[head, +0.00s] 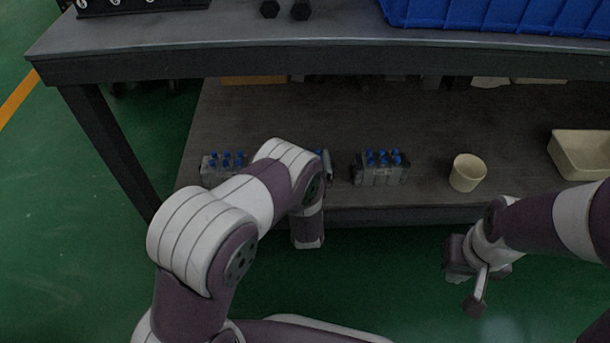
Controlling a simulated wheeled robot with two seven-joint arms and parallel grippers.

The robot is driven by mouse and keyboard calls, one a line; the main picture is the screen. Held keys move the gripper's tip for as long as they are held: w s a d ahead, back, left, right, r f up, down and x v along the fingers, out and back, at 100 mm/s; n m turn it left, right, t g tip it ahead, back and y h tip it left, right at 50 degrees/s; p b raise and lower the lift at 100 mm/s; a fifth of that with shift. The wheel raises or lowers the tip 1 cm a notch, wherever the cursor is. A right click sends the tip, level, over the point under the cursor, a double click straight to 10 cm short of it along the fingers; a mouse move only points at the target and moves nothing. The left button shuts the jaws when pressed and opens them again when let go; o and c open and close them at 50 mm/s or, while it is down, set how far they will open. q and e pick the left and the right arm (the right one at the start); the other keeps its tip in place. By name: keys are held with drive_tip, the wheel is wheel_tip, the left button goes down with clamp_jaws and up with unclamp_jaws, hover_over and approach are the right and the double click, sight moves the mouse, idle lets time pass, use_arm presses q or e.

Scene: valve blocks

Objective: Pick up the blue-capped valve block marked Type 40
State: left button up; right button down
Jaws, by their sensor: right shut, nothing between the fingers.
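Grey valve blocks with blue caps stand on the lower shelf. One block (208,170) is at the left, partly behind my left arm. Another block (380,175) stands in full view right of that arm. A small part of a third block (327,165) shows at the edge of my left arm, which hides the rest. The type markings are too small to read. My right gripper (476,304) is shut and empty, in front of the shelf over the green floor, apart from the blocks. My left arm reaches toward the shelf edge, but its gripper does not show.
A cream cup (467,173) stands right of the blocks, and a cream bin (581,154) is at the far right. The upper table top (230,42) overhangs the shelf (300,105) and carries a blue crate (500,16). Bare shelf lies behind the blocks.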

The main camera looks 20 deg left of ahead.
use_arm(q)
drive_tip(key=shift+w+a+f, duration=0.1)
drive_tip(key=shift+w+a, duration=0.05)
drive_tip(key=shift+w, duration=0.35)
drive_tip(key=c, duration=1.7)
drive_tip(key=shift+w+r, duration=0.1)
drive_tip(key=shift+r, duration=0.25)
